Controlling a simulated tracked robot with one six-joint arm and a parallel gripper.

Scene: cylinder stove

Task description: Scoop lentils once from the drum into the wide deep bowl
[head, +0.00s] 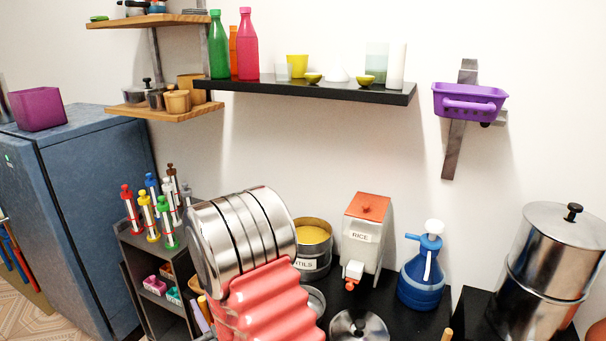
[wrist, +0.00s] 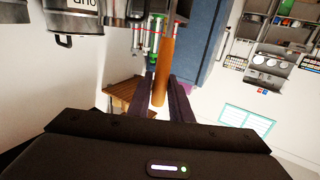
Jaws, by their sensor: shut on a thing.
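The drum (head: 311,264) stands on the black counter in the head view, behind my arm. It is a grey metal can with a label ending "TILS", holding yellow-orange lentils (head: 311,232). In the wrist view my gripper (wrist: 165,92) is shut on an orange-brown wooden handle (wrist: 164,62). The handle's far end runs up among metal things, and I cannot make out a scoop head. A grey round rim (head: 316,300) shows partly behind my coral arm; I cannot tell whether it is the wide deep bowl.
A rice dispenser (head: 365,235) and a blue jug (head: 422,275) stand right of the drum. A metal lidded pot (head: 358,328) is at the front. A tall steel cylinder (head: 552,265) stands far right. A black shelf (head: 310,88) hangs above. My arm hides the counter's left part.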

